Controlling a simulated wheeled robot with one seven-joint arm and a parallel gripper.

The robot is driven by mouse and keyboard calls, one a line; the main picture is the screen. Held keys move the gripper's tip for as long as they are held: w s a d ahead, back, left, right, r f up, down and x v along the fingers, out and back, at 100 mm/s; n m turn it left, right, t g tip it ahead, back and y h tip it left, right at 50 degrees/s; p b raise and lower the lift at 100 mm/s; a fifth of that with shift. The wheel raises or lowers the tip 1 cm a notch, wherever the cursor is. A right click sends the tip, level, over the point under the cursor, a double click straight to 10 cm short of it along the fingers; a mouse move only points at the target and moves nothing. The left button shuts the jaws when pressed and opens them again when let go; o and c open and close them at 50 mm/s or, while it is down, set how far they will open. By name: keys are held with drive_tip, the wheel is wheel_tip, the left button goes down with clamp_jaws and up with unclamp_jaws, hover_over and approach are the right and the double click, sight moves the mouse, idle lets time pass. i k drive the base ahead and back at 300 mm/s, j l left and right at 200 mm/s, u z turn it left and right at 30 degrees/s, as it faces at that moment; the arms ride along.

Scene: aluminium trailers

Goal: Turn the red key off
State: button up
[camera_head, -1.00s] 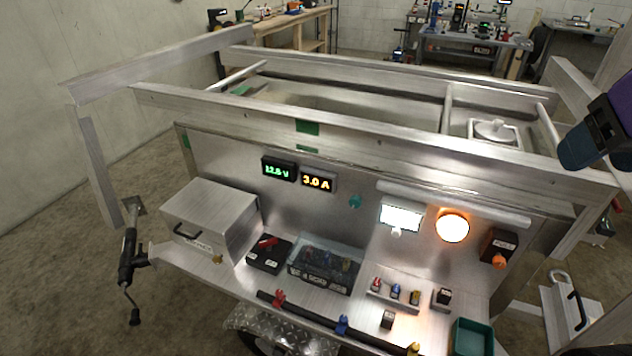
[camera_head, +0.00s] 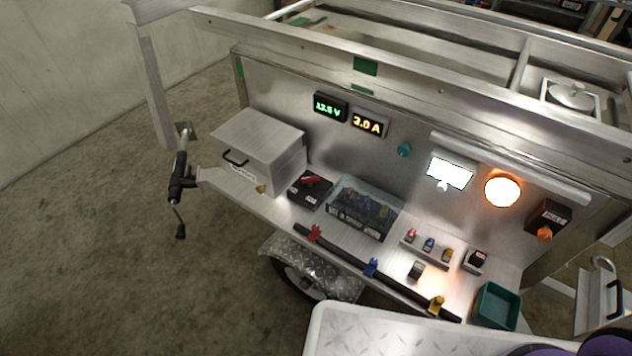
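The red key (camera_head: 311,180) sits on a black switch box (camera_head: 306,194) on the trailer's shelf, between the metal box and a clear-lidded case. Its handle lies roughly level, slanting a little; I cannot read the marks beside it. Above, the green display (camera_head: 329,106) reads about 12.5 V and the amber display (camera_head: 368,123) reads 2.0 A. The round orange lamp (camera_head: 502,191) and the white panel light (camera_head: 449,171) are lit. My gripper is not in view; only purple and dark parts of mine show at the bottom right.
A metal box (camera_head: 258,152) stands left of the switch. The clear-lidded case (camera_head: 362,208) is on its right. A black bar (camera_head: 345,255) with red, blue and yellow clamps runs along the shelf's front edge. A green tray (camera_head: 497,306) sits at right. The floor at left is clear.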

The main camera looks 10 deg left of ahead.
sight(314, 179)
drive_tip(key=j, duration=1.95)
drive_tip(key=i, duration=0.35)
